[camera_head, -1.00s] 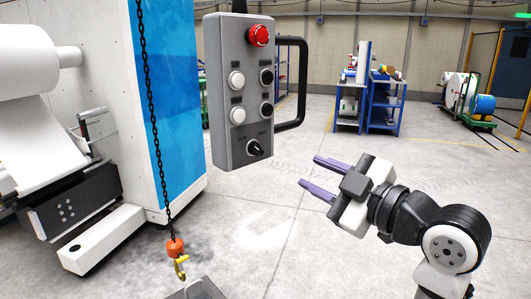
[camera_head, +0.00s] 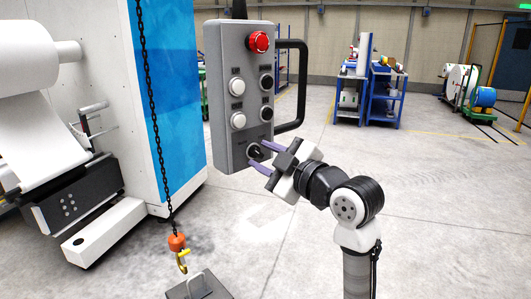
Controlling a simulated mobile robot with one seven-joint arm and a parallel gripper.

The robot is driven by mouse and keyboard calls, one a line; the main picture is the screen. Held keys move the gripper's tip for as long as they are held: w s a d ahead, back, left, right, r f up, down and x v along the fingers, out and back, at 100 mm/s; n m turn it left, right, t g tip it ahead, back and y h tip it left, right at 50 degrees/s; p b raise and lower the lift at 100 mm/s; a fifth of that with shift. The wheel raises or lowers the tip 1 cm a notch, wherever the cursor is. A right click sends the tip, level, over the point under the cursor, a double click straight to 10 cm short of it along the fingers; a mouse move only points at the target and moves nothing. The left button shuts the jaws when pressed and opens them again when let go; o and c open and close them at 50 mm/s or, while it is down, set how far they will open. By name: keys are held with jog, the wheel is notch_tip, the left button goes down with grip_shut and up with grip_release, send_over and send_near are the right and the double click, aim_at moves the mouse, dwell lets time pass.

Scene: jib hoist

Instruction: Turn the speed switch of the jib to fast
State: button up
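The grey control pendant (camera_head: 225,112) hangs upright at the upper middle. It has a red stop button (camera_head: 259,42), white and black push buttons, and a black handle on its right side. The black rotary speed switch (camera_head: 253,151) is at its lower end, partly hidden by my gripper. My gripper (camera_head: 257,158) has its two purple fingers at the switch, one above and one below, spread apart. From this view I cannot tell whether they touch the knob. The switch's labels are too small to read.
A black chain (camera_head: 154,110) hangs left of the pendant, with an orange block and yellow hook (camera_head: 180,258) above a grey weight with a handle (camera_head: 200,287). A white and blue machine (camera_head: 176,95) stands at left. Blue shelves (camera_head: 369,92) stand far back.

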jog(key=shift+w+a, duration=0.1)
grip_shut()
jog(key=shift+m, duration=0.3)
jog(key=m+p, duration=0.1)
jog(key=m, duration=0.2)
jog(key=shift+r+m, duration=0.1)
jog(key=shift+m, duration=0.3)
jog(key=m+p, duration=0.2)
jog(key=m, duration=0.2)
jog(key=shift+m+p, duration=0.3)
jog(key=m+p, duration=0.3)
jog(key=m, duration=0.2)
jog(key=shift+r+p, duration=0.1)
jog(key=shift+p, duration=0.25)
jog(key=shift+m+p, duration=1.3)
jog(key=shift+m, duration=0.6)
jog(key=shift+f, duration=0.2)
